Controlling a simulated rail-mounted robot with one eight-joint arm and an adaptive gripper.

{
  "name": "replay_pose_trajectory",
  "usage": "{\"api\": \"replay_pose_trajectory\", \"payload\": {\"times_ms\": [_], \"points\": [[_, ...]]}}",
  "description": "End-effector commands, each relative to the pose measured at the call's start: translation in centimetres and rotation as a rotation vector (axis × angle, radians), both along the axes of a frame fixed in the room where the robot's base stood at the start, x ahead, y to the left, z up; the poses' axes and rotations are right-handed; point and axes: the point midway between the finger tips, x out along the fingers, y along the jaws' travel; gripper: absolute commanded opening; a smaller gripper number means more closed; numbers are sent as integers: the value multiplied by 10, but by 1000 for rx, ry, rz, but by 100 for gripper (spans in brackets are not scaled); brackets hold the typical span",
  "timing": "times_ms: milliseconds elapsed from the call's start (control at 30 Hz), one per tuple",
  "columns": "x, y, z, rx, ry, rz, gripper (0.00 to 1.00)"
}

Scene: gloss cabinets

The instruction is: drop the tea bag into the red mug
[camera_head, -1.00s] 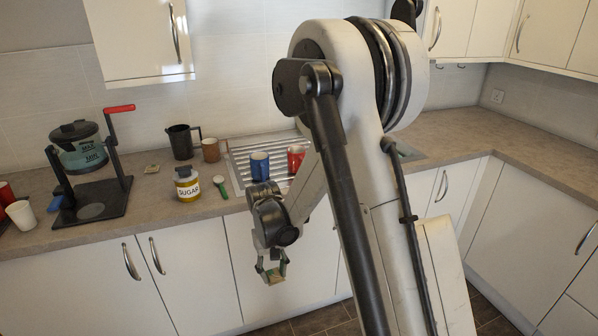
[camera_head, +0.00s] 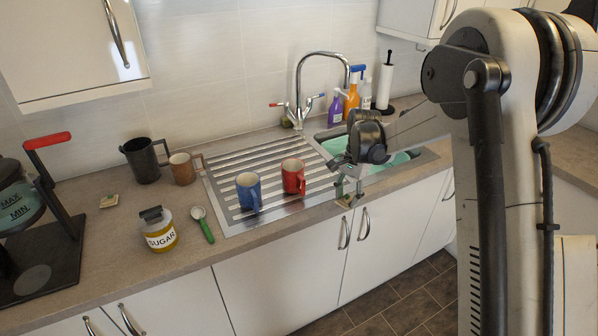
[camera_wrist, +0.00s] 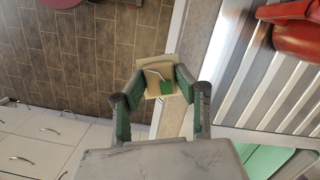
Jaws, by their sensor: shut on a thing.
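The red mug (camera_head: 293,177) stands upright on the ribbed steel drainer, right of the blue mug (camera_head: 248,192). A red shape at the top right of the wrist view (camera_wrist: 299,38) looks like the same mug, cut off by the frame. My gripper (camera_head: 346,190) is to the right of the red mug, near the counter's front edge and apart from the mug. It is shut on the tea bag (camera_wrist: 155,84), a pale square with a green tag, held between the fingertips in the wrist view (camera_wrist: 157,80).
The drainer (camera_head: 222,178) adjoins a sink with a tall tap (camera_head: 299,85). A sugar jar (camera_head: 158,230), a green-handled spoon (camera_head: 203,224), a brown mug (camera_head: 183,168) and a black jug (camera_head: 145,160) stand left. Another small square packet (camera_head: 109,201) lies on the counter.

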Motion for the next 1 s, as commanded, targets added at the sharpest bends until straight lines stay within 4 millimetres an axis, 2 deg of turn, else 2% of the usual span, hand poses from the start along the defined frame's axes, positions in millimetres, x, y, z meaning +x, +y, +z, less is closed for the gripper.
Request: {"api": "replay_pose_trajectory", "payload": {"times_ms": [33,300,500,600,800,1000], "points": [[13,13,18,1,-1,-72,23],[72,78,95,0,-1,-526,23],[99,122,146,-1,0,-819,23],[107,137,163,0,0,-922,23],[114,150,178,0,0,-1023,23],[114,151,170,-2,-1,-1034,23]]}}
